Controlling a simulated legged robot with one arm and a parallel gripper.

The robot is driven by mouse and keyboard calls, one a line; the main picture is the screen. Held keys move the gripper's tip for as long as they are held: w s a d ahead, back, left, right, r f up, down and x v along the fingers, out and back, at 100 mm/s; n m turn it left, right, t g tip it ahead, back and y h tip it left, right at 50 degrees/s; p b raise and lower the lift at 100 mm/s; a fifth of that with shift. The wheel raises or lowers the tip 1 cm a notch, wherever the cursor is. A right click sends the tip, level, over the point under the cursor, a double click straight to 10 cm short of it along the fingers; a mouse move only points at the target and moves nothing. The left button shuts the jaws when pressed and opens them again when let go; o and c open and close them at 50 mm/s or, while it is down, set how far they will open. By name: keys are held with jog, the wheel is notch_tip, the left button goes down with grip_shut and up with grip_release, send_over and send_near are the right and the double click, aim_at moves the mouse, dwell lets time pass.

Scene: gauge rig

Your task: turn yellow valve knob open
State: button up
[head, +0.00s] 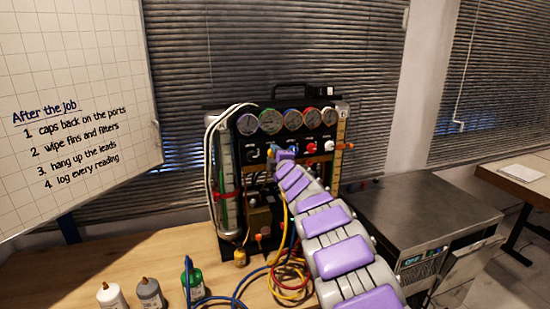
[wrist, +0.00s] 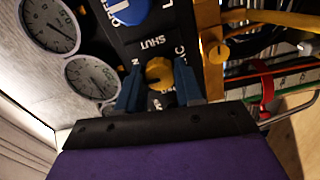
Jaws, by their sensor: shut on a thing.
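The yellow valve knob (wrist: 159,72) shows in the wrist view between the two blue fingers of my gripper (wrist: 159,84). The fingers are shut on it, one on each side. The word SHUT is printed on the black panel (wrist: 150,42) just above the knob; other lettering is partly covered by the fingers. In the head view my gripper (head: 285,153) is at the panel below the row of gauges, and the knob is hidden behind it.
A blue knob (wrist: 130,8) and a brass fitting (wrist: 218,52) are close to my gripper. Several gauges (head: 270,121) line the rig. Red (head: 311,148) and white (head: 328,146) knobs sit to the right. Coiled hoses (head: 290,280) and bottles (head: 150,294) are on the bench.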

jog(key=shift+a+f, duration=0.1)
jog(key=shift+f, duration=0.15)
jog(key=o, duration=1)
jog(key=shift+a+r, duration=0.1)
jog(key=shift+o, duration=0.2)
jog(key=p+v, duration=0.2)
jog(key=v, duration=1.5)
jog(key=shift+s, duration=0.15)
